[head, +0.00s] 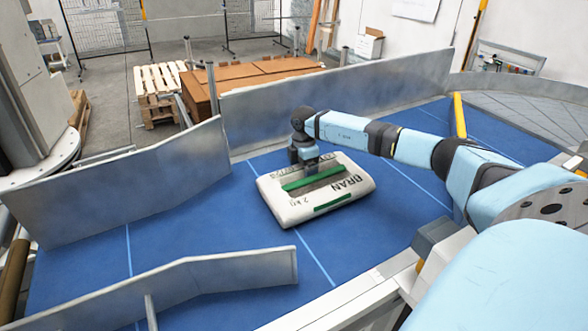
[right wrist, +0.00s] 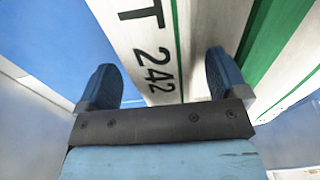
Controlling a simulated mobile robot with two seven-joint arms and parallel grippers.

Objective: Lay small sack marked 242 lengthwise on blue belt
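A white sack (head: 330,197) with green bands and the word BRAN lies flat on the blue belt (head: 200,255). Its long side runs from lower left to upper right, roughly along the metal side guides. The right wrist view shows the number 242 on the sack (right wrist: 145,30). My right gripper (head: 305,162) is at the sack's far side, pointing down. In the right wrist view its two fingers (right wrist: 160,70) are spread apart. The left finger is beside the sack's edge; the right one overlaps its printed face. Contact cannot be told. My left gripper is out of view.
Metal guides border the belt at the back (head: 340,88), left (head: 120,185) and front (head: 200,272). A yellow post (head: 459,115) stands at the right. Brown cartons (head: 250,75) and a wooden pallet (head: 158,85) are behind. Belt around the sack is bare.

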